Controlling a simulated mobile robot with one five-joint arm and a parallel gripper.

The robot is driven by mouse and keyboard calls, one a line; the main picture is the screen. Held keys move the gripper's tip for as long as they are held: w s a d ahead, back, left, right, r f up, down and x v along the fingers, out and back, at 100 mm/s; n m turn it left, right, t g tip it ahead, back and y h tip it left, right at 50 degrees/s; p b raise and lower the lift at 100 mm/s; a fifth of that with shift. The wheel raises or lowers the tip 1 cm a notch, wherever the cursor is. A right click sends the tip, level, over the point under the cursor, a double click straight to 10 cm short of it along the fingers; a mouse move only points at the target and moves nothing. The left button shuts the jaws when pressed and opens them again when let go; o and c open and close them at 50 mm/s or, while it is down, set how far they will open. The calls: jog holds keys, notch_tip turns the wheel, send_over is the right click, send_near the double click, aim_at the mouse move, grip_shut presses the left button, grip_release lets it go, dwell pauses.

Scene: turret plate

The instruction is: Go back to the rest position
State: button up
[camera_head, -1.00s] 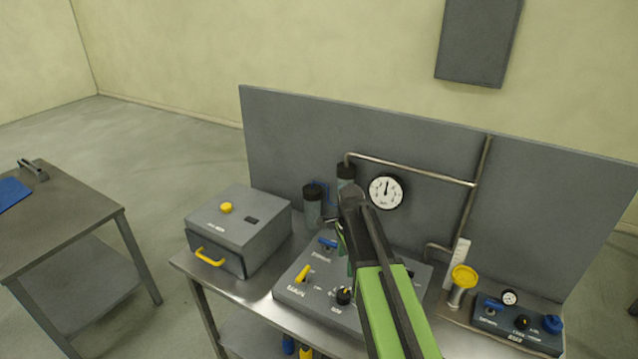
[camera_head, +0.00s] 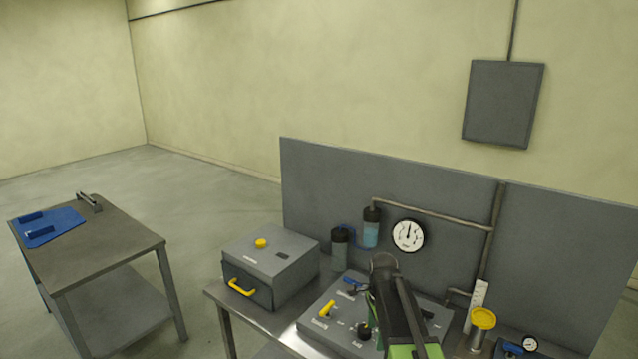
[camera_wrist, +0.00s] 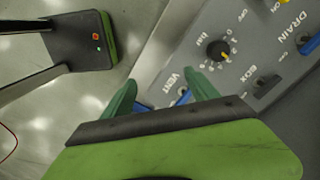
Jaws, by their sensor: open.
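My gripper shows in the wrist view (camera_wrist: 158,92) as two green fingers spread apart with nothing between them. It is over the front edge of the grey control panel (camera_wrist: 172,50), close to a blue lever (camera_wrist: 183,97) by the VENT label; I cannot tell whether it touches. A black knob (camera_wrist: 217,50) is just beyond. In the head view my green and black arm reaches over the control panel (camera_head: 318,318), hiding its right part. The panel's yellow lever (camera_head: 327,309) and a blue lever (camera_head: 353,282) show left of the arm.
A grey box with a yellow handle (camera_head: 240,287) stands left of the panel on the bench. Behind are two bottles (camera_head: 370,228), a gauge (camera_head: 408,235) and pipes on an upright board (camera_head: 320,190). A yellow-topped post (camera_head: 482,318) is right. Floor is clear toward the side table (camera_head: 120,250).

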jog(key=s+f+n+b, duration=1.4)
jog(key=f+n+b, duration=0.1)
jog(key=f+n, duration=0.1)
jog(key=shift+s, duration=0.2)
dwell(0.5)
